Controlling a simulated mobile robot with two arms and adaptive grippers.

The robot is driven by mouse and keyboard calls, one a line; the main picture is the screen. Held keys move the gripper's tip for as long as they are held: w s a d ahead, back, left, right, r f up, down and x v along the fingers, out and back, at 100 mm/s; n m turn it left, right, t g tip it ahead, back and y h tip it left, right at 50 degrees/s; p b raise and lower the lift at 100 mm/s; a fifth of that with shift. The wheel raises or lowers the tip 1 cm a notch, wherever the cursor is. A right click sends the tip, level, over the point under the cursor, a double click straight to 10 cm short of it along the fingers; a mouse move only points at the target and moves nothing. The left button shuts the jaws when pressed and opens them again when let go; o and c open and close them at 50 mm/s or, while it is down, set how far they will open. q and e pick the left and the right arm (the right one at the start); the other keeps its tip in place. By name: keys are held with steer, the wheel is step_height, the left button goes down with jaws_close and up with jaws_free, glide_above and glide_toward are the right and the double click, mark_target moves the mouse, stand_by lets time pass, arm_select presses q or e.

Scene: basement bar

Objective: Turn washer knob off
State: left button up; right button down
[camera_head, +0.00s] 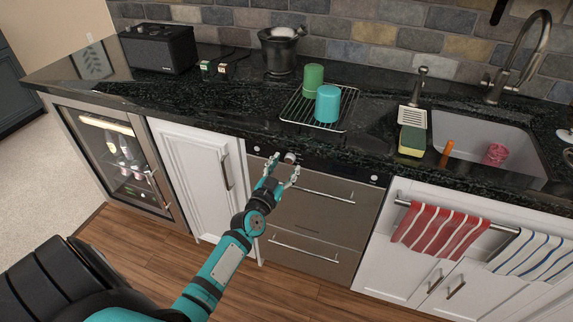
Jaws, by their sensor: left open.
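The washer (318,210) is a steel drawer-front appliance under the black counter, with two horizontal bar handles. A small round light knob (290,158) sits on its dark top panel, toward the left. My left gripper (281,170) is open at the panel, with its fingers on either side of and just below the knob. I cannot tell whether the fingertips touch it. Small light marks or buttons (374,178) show at the panel's right end. The knob's setting is too small to read. My right gripper is out of view.
The black counter edge overhangs the panel closely. A wire rack (297,112) with green (313,77) and teal (328,104) cups stands above. A glass-door fridge (125,165) is at left; a striped red towel (440,229) hangs at right. The wooden floor is clear.

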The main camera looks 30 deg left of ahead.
arm_select(q)
steer(key=shift+w+a, duration=0.15)
steer(key=shift+w, duration=0.6)
jaws_close()
